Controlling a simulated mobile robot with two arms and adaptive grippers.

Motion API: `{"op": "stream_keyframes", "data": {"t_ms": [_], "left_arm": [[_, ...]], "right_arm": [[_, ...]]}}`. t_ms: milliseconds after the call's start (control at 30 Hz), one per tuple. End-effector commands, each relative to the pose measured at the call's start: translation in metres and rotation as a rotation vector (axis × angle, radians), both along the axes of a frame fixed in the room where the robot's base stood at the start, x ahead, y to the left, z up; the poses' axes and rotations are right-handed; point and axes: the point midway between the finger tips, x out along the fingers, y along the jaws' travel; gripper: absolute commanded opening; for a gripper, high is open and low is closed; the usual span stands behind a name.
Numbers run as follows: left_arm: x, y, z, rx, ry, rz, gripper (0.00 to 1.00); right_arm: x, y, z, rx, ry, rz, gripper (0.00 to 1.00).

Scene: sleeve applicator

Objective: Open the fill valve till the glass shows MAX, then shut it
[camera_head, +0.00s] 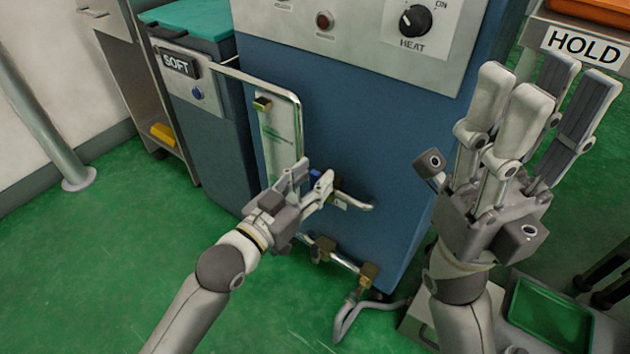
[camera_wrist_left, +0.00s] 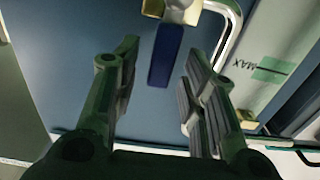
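The fill valve's blue lever (camera_wrist_left: 166,56) hangs from a brass and white fitting in the left wrist view. A small blue part of it shows in the head view (camera_head: 315,174), mostly hidden by my gripper. My left gripper (camera_head: 312,180) is open at the blue machine's front. In the wrist view its fingers (camera_wrist_left: 158,85) stand apart, with the lever ahead between them and no visible grip on it. The sight glass (camera_head: 281,135) is upright on the machine's left front. Its green MAX mark (camera_wrist_left: 270,70) shows; the liquid level cannot be told. My right gripper (camera_head: 540,105) is open and empty.
The blue machine (camera_head: 365,110) carries a black HEAT knob (camera_head: 415,20) and a red lamp (camera_head: 323,20). A bent metal pipe frames the glass. Brass-fitted pipes (camera_head: 345,262) run low. A SOFT bin (camera_head: 205,90) stands left, a HOLD sign (camera_head: 585,47) right.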

Motion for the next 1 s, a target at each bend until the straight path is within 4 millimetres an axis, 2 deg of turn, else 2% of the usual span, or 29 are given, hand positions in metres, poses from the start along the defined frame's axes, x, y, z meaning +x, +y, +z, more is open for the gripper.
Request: {"op": "stream_keyframes", "data": {"t_ms": [200,467,767,1000], "left_arm": [[0.0109,-0.0084,-0.0003,0.001,0.001,-0.001,0.39],[0.0114,-0.0089,0.0001,0.001,0.001,-0.001,0.39],[0.0113,-0.0087,0.0001,0.001,0.001,-0.001,0.02],[0.0112,-0.0086,0.0001,0.001,0.001,0.000,0.00]], "right_arm": [[-0.0008,0.0005,0.0022,-0.001,-0.016,-0.001,0.40],[-0.0008,0.0007,0.0032,-0.002,-0.017,-0.001,0.40],[-0.0009,0.0008,0.0031,-0.002,-0.017,-0.001,0.40],[-0.0010,0.0007,0.0031,-0.002,-0.017,-0.001,0.40]]}}
